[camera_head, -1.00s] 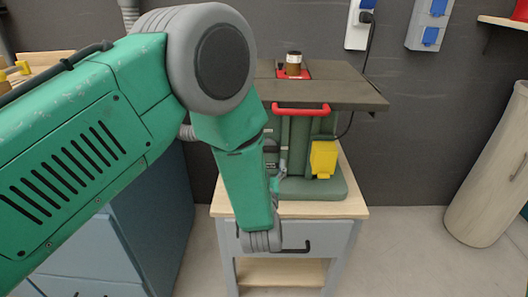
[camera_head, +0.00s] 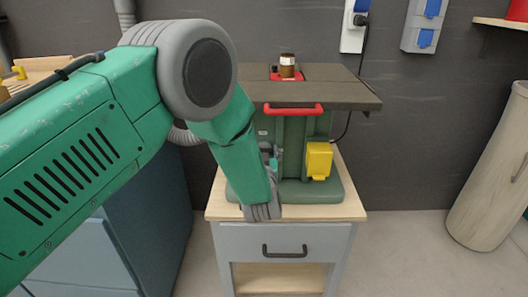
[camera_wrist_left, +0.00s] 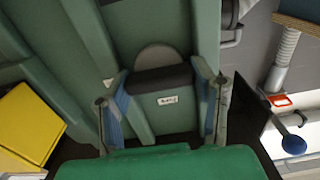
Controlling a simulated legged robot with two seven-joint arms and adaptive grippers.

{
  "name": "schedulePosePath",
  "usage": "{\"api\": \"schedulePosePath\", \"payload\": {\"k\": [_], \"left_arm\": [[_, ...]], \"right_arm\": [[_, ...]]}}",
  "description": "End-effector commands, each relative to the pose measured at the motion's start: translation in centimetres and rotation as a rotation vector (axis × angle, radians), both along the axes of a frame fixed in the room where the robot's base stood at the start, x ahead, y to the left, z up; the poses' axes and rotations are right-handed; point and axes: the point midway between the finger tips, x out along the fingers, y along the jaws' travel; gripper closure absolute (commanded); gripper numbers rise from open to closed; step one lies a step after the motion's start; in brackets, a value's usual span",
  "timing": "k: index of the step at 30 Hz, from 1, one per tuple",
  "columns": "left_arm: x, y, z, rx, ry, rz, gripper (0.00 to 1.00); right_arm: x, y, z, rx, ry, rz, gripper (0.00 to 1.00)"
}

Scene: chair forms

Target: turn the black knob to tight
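The black knob (camera_wrist_left: 160,79) shows in the left wrist view as a dark bar in front of a round grey plate on the green machine (camera_wrist_left: 130,30). A small white label (camera_wrist_left: 167,100) with unreadable marks is just below the bar. My left gripper (camera_wrist_left: 160,88) is open, with one finger on each side of the knob; I cannot tell whether they touch it. In the head view my left gripper (camera_head: 270,157) is at the left front of the green machine (camera_head: 292,150), and my arm partly hides that area. My right gripper is not in view.
The machine stands on a wooden-topped cabinet (camera_head: 310,209) with a black drawer handle. A yellow box (camera_head: 318,160) and a red bar handle (camera_head: 293,110) are on its front, under the dark tabletop (camera_head: 335,92). A blue cabinet (camera_head: 150,220) stands to the left.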

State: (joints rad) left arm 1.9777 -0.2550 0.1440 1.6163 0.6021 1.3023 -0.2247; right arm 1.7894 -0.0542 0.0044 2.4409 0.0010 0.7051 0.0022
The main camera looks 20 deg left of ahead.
Motion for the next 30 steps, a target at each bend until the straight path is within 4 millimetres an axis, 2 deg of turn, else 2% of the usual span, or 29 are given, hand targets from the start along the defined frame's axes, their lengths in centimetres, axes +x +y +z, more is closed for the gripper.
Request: {"api": "schedulePosePath", "payload": {"k": [14,30], "left_arm": [[-0.02,-0.31,-0.02,-0.096,-0.026,-0.011,0.78],[-0.11,0.00,-0.12,-0.550,-0.158,-0.008,0.78]], "right_arm": [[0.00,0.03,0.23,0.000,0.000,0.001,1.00],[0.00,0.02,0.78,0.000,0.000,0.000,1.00]]}}
